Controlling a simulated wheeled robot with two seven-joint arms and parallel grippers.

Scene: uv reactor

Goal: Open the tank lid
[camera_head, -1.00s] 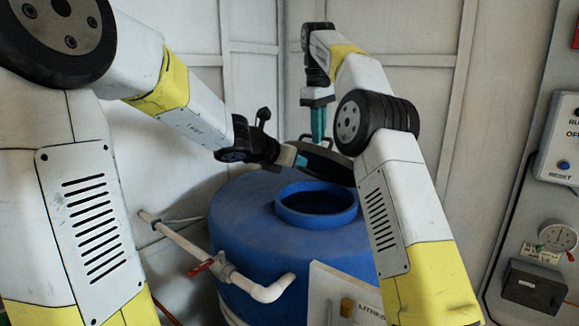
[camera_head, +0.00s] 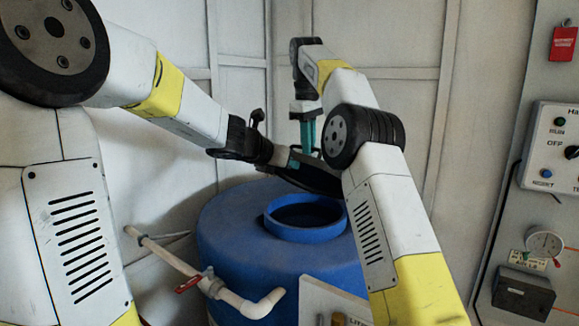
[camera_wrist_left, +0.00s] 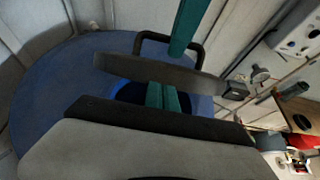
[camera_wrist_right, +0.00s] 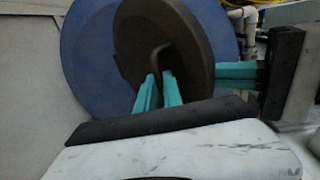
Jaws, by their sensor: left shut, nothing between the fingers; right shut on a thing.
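The blue tank (camera_head: 235,235) has a raised round opening (camera_head: 305,212), which is uncovered. The dark round lid (camera_head: 318,182) is tilted up behind the opening, partly hidden by my right arm. My right gripper (camera_head: 306,138) is shut on the lid's handle; the right wrist view shows its teal fingers (camera_wrist_right: 158,92) at the bent handle (camera_wrist_right: 157,58) on the lid's face (camera_wrist_right: 190,45). My left gripper (camera_head: 295,160) is shut and empty beside the lid. In the left wrist view its closed fingers (camera_wrist_left: 162,97) are in front of the lid's edge (camera_wrist_left: 150,74); contact is unclear.
A white pipe (camera_head: 165,252) with a red valve handle (camera_head: 188,284) runs at the tank's lower left. A control panel (camera_head: 560,150) and a gauge (camera_head: 544,242) are on the right. Pale walls close in behind the tank.

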